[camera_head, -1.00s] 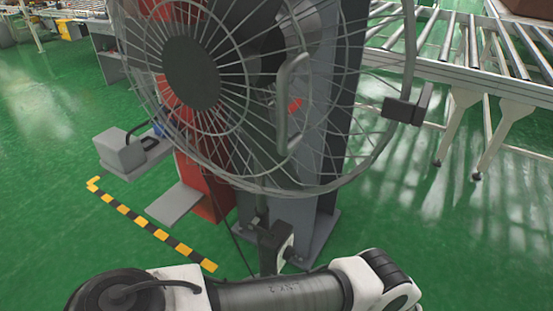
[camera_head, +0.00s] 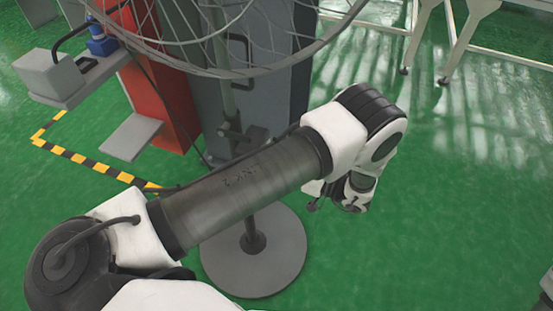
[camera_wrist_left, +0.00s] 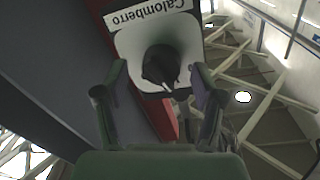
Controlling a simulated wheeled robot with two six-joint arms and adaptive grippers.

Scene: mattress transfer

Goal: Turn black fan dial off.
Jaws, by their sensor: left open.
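The black fan dial (camera_wrist_left: 160,66) sits on a pale plate (camera_wrist_left: 130,45) in the left wrist view, with a white pointer mark on it. My left gripper (camera_wrist_left: 158,75) is open, with one finger on each side of the dial. I cannot tell whether the fingers touch it. In the head view the fan shows its wire cage (camera_head: 240,60) at the top and its round grey base (camera_head: 255,270) on the floor. My left arm crosses in front of the pole, and the dial is not visible there. My right gripper is not in view.
A red and grey cabinet (camera_head: 160,85) stands behind the fan, with a grey box device (camera_head: 48,73) at its left. Yellow-black tape (camera_head: 95,165) marks the floor. Conveyor legs (camera_head: 465,40) stand at the upper right. Green floor is clear at right.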

